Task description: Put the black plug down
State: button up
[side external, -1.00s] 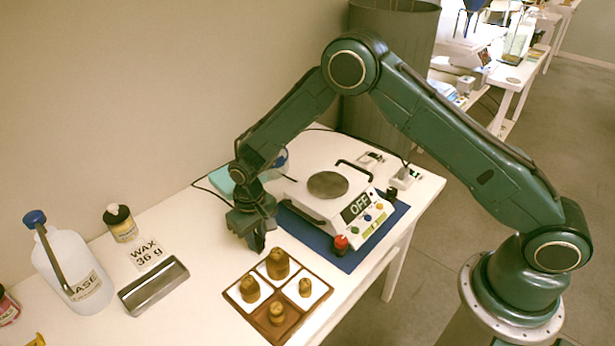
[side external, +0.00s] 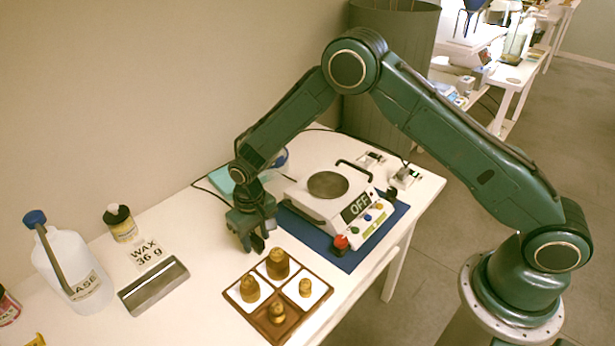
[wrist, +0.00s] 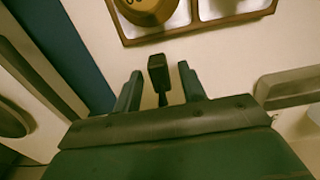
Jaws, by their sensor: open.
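The black plug (wrist: 158,72) stands out between the two fingers in the wrist view, with a gap on each side and its thin cord running back toward the palm. In the side view the plug is hard to tell from the dark fingers. Whether it rests fully on the table I cannot tell.
A grey metal tray (side external: 153,287) lies to the left. Small socket units (side external: 404,178) sit at the back right.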

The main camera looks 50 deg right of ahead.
notch_tip(320, 180, up, 12)
dwell(0.6)
dwell(0.5)
notch_tip(320, 180, up, 12)
jog(key=f+t, duration=0.1)
send_over(256, 238)
jog(key=s+d, duration=0.5)
jog(key=s+d+r+t, duration=0.2)
jog(key=s+d+r, duration=0.2)
jog(key=s+r, duration=0.4)
jog(key=s+d+r+t, duration=0.1)
jog(key=s+d, duration=0.2)
jog(key=s, duration=0.6)
jog(key=s+d+r+t, duration=0.1)
jog(key=s+d, duration=0.2)
jog(key=s, duration=0.7)
jog(key=shift+r+t, duration=0.25)
jog(key=shift+t, duration=0.05)
